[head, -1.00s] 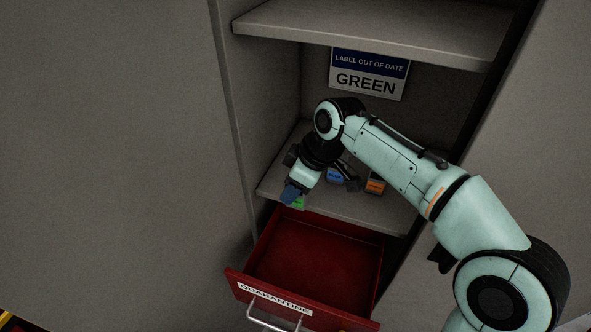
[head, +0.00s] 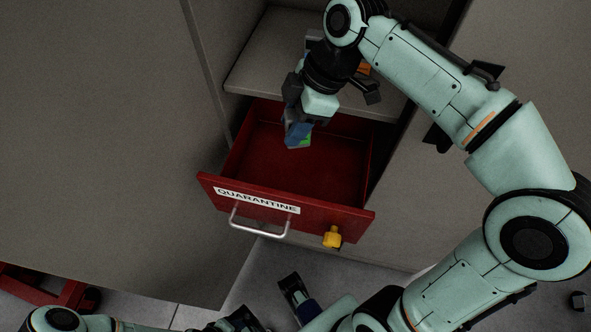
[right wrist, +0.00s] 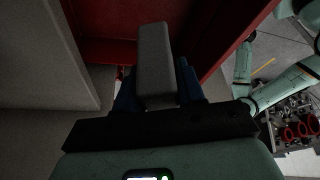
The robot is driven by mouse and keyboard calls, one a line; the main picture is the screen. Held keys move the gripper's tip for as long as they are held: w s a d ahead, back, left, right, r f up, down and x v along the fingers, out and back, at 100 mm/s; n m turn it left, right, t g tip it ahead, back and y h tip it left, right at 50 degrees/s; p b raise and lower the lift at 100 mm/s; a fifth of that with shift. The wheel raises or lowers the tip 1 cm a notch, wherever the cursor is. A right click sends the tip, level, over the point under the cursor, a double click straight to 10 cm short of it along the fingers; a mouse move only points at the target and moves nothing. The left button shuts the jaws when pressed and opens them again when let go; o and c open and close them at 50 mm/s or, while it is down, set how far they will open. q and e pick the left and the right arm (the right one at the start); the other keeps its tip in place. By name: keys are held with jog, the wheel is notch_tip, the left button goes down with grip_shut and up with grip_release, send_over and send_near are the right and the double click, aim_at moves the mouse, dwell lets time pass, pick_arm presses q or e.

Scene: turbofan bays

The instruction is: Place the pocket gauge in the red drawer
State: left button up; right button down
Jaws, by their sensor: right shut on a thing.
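The pocket gauge (head: 306,140), a small dark grey block with a green face, is in my right gripper (head: 297,132), whose blue fingers are shut on it. In the right wrist view, the gauge (right wrist: 154,65) shows as a plain grey block between the fingers. The red drawer (head: 285,203), labelled QUARANTINE, is pulled open and its visible floor is empty. The gripper holds the gauge over the drawer's opening, towards its back left; its exact height above the floor is unclear. Parts of my left gripper (head: 272,313) show at the bottom edge, cut off.
A grey shelf (head: 252,75) is just above and behind the drawer, with an orange-faced gauge (head: 363,69) partly hidden by my right arm. Cabinet walls flank the drawer.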

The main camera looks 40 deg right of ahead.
notch_tip(320, 180, down, 5)
jog(key=shift+f+b, duration=0.2)
jog(key=shift+b, duration=0.45)
notch_tip(320, 180, down, 11)
jog(key=b, duration=0.3)
jog(key=shift+r, duration=0.1)
pick_arm(q)
jog(key=w+a+f+t, duration=0.2)
jog(key=w+f, duration=0.3)
jog(key=shift+w+a+f+y, duration=0.2)
jog(key=shift+w+y, duration=0.1)
jog(key=shift+y, duration=0.1)
pick_arm(e)
jog(key=shift+f, duration=0.2)
jog(key=c, duration=0.7)
grip_release()
pick_arm(q)
jog(key=shift+w, duration=0.15)
pick_arm(e)
jog(key=shift+r, duration=0.1)
